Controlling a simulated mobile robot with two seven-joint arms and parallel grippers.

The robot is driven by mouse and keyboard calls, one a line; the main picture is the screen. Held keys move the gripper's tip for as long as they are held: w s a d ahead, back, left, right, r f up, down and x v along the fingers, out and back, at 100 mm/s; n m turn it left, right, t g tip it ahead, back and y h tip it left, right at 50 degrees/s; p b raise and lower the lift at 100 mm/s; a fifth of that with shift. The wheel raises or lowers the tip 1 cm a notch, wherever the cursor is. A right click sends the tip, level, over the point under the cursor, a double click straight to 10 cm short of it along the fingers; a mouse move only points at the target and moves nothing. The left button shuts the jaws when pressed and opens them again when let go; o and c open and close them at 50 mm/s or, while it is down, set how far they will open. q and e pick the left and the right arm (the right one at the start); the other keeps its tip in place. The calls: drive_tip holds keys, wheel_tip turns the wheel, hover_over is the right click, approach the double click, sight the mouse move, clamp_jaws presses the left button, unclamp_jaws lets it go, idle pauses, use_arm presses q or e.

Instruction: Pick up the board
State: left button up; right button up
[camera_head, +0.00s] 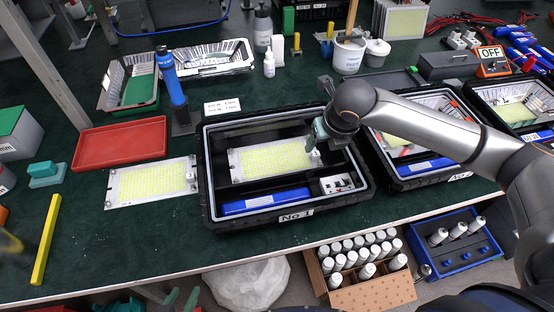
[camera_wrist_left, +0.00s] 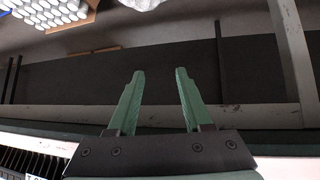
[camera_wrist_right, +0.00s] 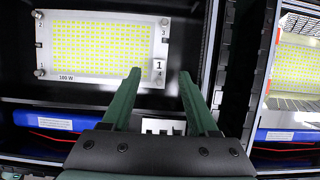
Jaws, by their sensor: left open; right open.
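A white-edged board with a yellow LED grid (camera_head: 270,160) lies inside the black housing marked No 1 (camera_head: 285,215). In the right wrist view this board (camera_wrist_right: 105,45) is marked 100 W and 1. A similar board (camera_head: 152,182) lies on the green table, left of the housing. My right gripper (camera_head: 314,140) is open and empty over the right end of the board in the housing; its fingers appear apart from it. My left gripper (camera_wrist_left: 160,72) is open and empty, facing the table's front edge and the floor. In the head view green fingertips (camera_head: 180,299) show at the bottom edge.
A blue bar (camera_head: 266,201) and a small white module (camera_head: 337,184) lie in the housing's front. A red tray (camera_head: 120,142), a blue tool in a stand (camera_head: 171,78) and a yellow bar (camera_head: 46,240) lie left. A second housing (camera_head: 415,174) stands close right. A bottle box (camera_head: 380,292) stands below.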

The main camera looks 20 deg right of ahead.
sight(315, 151)
drive_tip(key=b+x, duration=0.1)
drive_tip(key=x, duration=0.4)
drive_tip(key=shift+w+f, duration=0.15)
clamp_jaws()
idle(0.5)
